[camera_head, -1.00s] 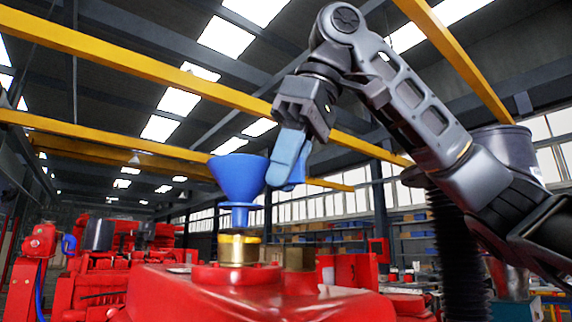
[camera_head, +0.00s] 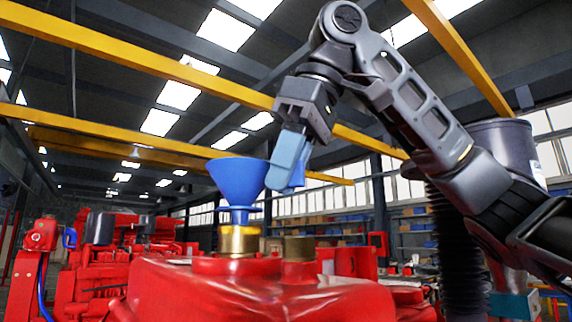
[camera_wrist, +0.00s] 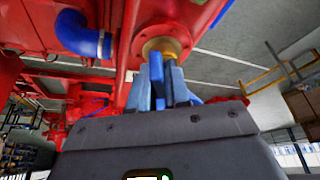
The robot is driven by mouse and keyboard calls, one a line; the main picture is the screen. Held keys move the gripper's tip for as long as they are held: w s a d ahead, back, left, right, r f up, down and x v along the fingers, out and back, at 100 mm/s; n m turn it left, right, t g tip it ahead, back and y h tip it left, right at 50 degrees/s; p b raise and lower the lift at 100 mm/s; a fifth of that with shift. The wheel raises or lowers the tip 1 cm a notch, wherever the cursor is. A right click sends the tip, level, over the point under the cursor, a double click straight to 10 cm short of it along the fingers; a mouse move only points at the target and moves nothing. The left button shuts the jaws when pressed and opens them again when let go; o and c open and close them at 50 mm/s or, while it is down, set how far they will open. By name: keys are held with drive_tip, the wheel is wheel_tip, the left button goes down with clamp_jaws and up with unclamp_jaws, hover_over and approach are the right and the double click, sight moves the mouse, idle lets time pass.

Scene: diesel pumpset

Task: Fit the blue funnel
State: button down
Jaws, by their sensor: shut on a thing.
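The blue funnel (camera_head: 238,180) is upright in the head view, with its wide cone at the top. Its narrow stem meets the top of a brass filler neck (camera_head: 239,241) on the red tank (camera_head: 250,290). A small gap shows between the funnel's flange and the neck's rim; how deep the stem sits is hidden. My gripper (camera_head: 290,163), with light-blue fingers, is shut on the funnel at its right side. In the wrist view, my gripper (camera_wrist: 168,82) points toward the brass neck (camera_wrist: 166,47), and blue parts overlap there, so the funnel's outline is unclear.
A second, shorter brass fitting (camera_head: 299,247) stands on the tank right of the neck. A black corrugated pipe (camera_head: 458,245) rises at the right under my arm. A blue hose elbow (camera_wrist: 78,32) shows in the wrist view. Space above the funnel is clear.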

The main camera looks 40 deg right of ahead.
drive_tip(key=shift+f, duration=0.75)
idle(0.4)
drive_tip(key=c, duration=0.6)
unclamp_jaws()
drive_tip(key=shift+r+p, duration=3.55)
drive_tip(key=shift+p, duration=0.2)
